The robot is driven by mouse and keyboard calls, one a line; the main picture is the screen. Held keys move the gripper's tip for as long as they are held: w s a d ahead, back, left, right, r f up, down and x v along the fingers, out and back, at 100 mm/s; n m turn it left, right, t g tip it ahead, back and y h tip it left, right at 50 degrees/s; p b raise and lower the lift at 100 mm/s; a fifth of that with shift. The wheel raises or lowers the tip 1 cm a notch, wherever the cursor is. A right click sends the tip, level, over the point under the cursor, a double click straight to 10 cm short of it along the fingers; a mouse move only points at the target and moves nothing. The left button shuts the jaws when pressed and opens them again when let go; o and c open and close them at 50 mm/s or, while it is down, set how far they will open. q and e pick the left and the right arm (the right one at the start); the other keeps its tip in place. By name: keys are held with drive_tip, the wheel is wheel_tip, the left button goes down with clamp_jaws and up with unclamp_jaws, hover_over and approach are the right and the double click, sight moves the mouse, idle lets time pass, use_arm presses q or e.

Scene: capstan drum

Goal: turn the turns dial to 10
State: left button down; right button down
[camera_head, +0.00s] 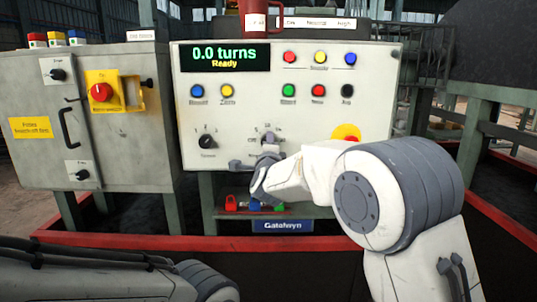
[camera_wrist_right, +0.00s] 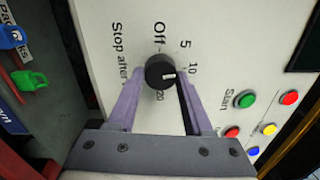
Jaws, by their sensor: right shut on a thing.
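The turns dial, a black knob with a white pointer line (camera_wrist_right: 160,72), sits on the white panel with the words "Stop after" beside it. Marks Off, 5, 10 and 20 run around it. The pointer faces the side of the 10, a little toward the 20. My right gripper (camera_wrist_right: 160,84) is shut on the dial, one finger on each side. In the head view this gripper (camera_head: 255,158) is at the panel's lower middle and hides part of the dial. My left arm shows at the bottom left, but its gripper is out of view.
The panel display (camera_head: 225,56) reads 0.0 turns, Ready. Another black knob (camera_head: 206,141) is left of my right gripper. Colored buttons are above, and a yellow-backed red button (camera_head: 346,133) is close to my right arm. A grey cabinet (camera_head: 100,150) stands left.

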drive_tip(key=shift+m+b, duration=0.4)
drive_tip(key=shift+m, duration=0.1)
drive_tip(key=shift+c, duration=1.6)
unclamp_jaws()
drive_tip(key=s+p, duration=0.1)
drive_tip(key=s, duration=0.9)
drive_tip(key=shift+s+f+p, duration=0.25)
drive_tip(key=shift+f+p, duration=0.1)
